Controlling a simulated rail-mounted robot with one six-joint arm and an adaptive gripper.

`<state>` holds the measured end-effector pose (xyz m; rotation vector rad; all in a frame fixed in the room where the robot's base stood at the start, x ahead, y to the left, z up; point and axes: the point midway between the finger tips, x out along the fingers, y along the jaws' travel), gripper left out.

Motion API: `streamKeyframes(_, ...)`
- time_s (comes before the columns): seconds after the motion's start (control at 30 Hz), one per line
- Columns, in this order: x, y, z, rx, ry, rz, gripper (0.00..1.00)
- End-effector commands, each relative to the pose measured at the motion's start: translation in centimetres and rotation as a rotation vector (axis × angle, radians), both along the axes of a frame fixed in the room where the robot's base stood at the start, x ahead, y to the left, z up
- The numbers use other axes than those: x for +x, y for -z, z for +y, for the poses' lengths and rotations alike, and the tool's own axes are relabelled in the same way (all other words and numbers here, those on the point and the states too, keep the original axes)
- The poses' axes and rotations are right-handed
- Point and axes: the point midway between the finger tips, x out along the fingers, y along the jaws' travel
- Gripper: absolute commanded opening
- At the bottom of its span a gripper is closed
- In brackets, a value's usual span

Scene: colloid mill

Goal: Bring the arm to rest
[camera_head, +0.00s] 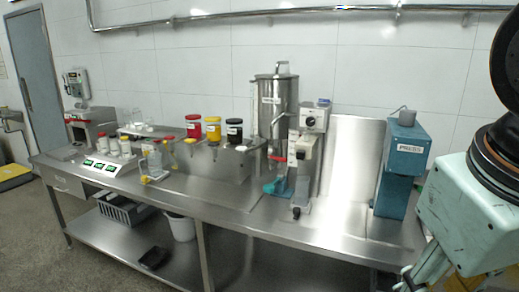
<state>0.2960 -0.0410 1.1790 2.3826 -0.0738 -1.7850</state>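My arm shows at the right edge as mint-green and black links, beside the right end of the steel bench (330,242). Its lower part runs down past the bottom edge of the picture.
A steel hopper machine (277,110) stands at mid-bench. Red (193,126), yellow (213,128) and black (234,131) containers sit left of it. White-bodied jars stand near a scale (103,167). A white bucket (181,228) and grey basket (124,211) are below.

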Motion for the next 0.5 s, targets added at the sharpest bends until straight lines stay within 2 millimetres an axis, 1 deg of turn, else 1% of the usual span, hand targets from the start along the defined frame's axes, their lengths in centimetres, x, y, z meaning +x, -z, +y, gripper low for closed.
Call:
streamKeyframes(0.1,-1.2,0.0,1.7,0.068,0.023,-0.026,0.37)
streamKeyframes(0.23,-1.9,0.0,3.1,0.123,0.042,-0.045,0.37)
streamKeyframes(0.37,-2.3,0.0,3.9,0.153,0.051,-0.055,0.37)
streamKeyframes(0.5,-2.4,0.0,4.1,0.162,0.054,-0.058,0.37)
